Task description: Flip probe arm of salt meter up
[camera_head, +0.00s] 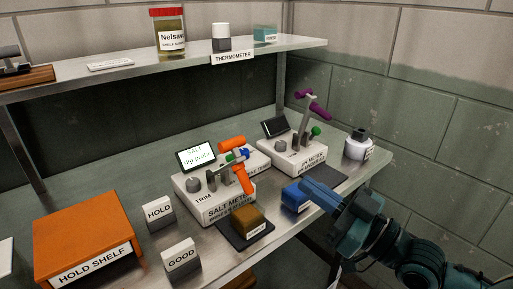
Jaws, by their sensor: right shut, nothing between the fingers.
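The salt meter (200,212) is a white box on the bench, with a tilted screen (196,155) reading "SALT dip probe". Its probe arm has orange parts, one lying at the top (232,143) and one slanting down at the front (243,178), with a blue knob between them. The slanting part hangs low over the box's right front, near a brown block on a dark pad. My right gripper (312,188) is shut and empty, to the right of the salt meter and apart from it, overlapping a blue block in the view. My left gripper is not in view.
The pH meter (291,158) stands behind right, its purple probe raised. A blue block (295,196), a brown block (247,220) and a white jar (358,148) are near. HOLD (159,213) and GOOD (181,259) signs and an orange hold shelf (82,232) stand left.

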